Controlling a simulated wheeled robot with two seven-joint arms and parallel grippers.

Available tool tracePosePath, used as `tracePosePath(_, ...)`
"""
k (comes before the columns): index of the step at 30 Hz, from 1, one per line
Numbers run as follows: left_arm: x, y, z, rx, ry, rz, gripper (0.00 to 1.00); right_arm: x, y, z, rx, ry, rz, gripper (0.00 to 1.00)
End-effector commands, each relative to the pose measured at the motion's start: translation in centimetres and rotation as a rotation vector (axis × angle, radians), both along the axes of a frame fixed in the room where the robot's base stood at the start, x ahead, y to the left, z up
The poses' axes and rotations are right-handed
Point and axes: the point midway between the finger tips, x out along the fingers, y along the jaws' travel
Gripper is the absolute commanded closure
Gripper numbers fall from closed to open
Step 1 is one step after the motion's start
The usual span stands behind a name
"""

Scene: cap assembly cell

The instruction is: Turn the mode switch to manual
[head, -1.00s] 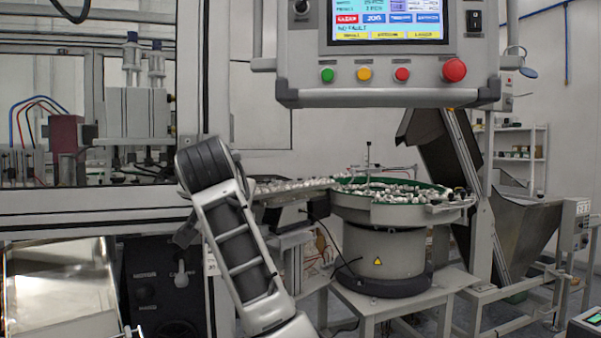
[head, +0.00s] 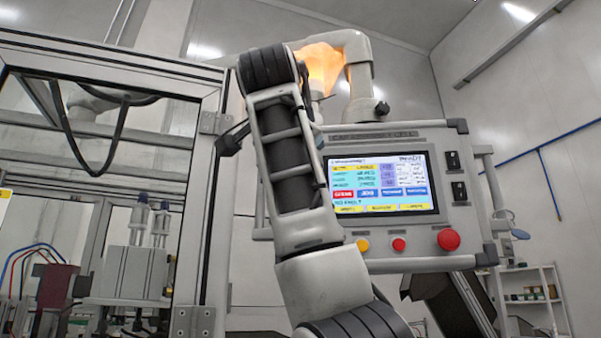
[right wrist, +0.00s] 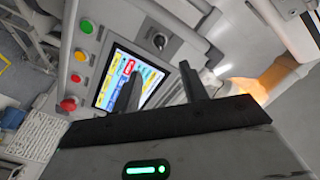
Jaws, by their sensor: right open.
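The control panel (head: 477,224) hangs ahead of me with a lit screen (head: 390,186). A black rotary knob (right wrist: 158,40), which looks like the mode switch, shows beside the screen in the right wrist view; its labels and setting are too small to read. In the head view my raised arm hides that side of the panel. My right gripper (right wrist: 161,70) is open and empty, its two dark fingers apart and pointing toward the panel near the knob. I see no contact with the knob. My left gripper is not in view.
Yellow (head: 362,245), red (head: 399,245) and large red (head: 448,240) buttons line the panel's lower edge. Two black switches (head: 455,175) sit right of the screen. The machine's frame post (head: 203,200) stands left of my arm. An orange glowing object (head: 322,70) is above the panel.

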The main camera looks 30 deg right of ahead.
Motion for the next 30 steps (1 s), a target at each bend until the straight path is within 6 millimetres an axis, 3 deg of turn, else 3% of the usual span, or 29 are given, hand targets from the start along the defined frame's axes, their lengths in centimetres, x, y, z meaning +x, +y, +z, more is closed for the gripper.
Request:
tracePosePath(6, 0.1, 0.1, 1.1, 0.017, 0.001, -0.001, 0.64, 3.8, -3.3, 0.2, 0.000, 0.005, -0.002, 0.56)
tracePosePath(15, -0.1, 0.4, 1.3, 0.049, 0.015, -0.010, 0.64, 7.4, -6.3, 0.2, -0.002, 0.002, 0.001, 0.56)
tracePosePath(28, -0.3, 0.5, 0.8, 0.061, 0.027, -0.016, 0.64, 8.2, -6.9, 0.0, -0.001, 0.000, 0.001, 0.56)
tracePosePath(30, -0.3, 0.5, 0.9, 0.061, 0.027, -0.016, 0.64, 8.2, -6.9, 0.0, -0.001, 0.000, 0.001, 0.73)
